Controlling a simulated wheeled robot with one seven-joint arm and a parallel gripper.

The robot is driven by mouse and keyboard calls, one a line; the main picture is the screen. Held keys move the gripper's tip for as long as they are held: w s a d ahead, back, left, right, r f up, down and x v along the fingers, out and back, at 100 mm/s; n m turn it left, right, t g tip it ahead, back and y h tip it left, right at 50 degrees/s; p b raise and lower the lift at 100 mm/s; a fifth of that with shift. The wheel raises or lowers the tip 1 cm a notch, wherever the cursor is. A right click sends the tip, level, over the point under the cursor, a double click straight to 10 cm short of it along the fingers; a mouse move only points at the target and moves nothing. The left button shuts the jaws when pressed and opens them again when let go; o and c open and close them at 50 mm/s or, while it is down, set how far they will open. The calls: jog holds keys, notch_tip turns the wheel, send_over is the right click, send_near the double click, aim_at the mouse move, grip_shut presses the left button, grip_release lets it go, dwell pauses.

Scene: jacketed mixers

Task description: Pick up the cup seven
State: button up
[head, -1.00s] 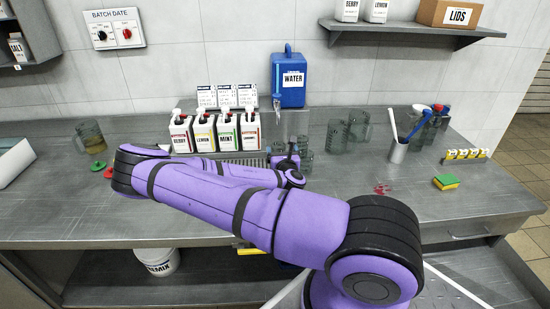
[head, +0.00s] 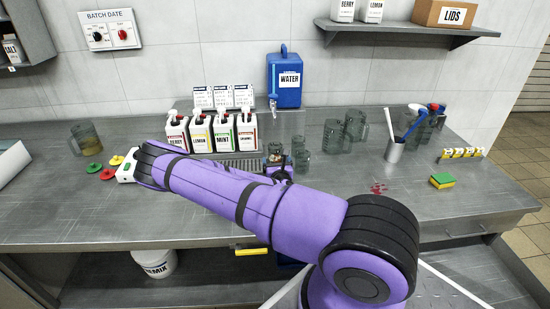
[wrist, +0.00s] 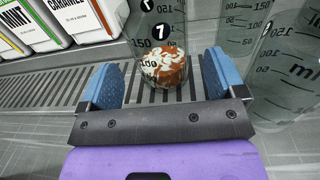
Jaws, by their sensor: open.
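Cup seven (wrist: 163,30) is a clear measuring cup with a black round 7 mark and volume marks. It stands upright on the slotted drain grate and holds a brown and white swirled mass low inside. Its top is cut off in the wrist view. My gripper (wrist: 160,82) is open, with one blue pad on each side of the cup's lower part in the picture and the cup just ahead of the palm.
Another clear cup (wrist: 285,65) stands close to the right of my gripper; more clear cups (head: 333,135) stand further right. Labelled jugs (head: 223,134) stand to the left. A blue water container (head: 284,85) is behind. A holder with utensils (head: 396,151) is at right.

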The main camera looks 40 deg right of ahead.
aim_at(276, 153)
jog(key=shift+x, duration=1.45)
jog(key=c, duration=1.1)
jog(key=shift+r, duration=0.15)
jog(key=shift+r, duration=0.55)
notch_tip(276, 153, up, 2)
jog(key=shift+r, duration=0.1)
jog(key=r+v, duration=0.1)
jog(key=v, duration=1.5)
jog(key=shift+a+r, duration=0.15)
jog(key=shift+r, duration=0.1)
jog(key=shift+w, duration=0.1)
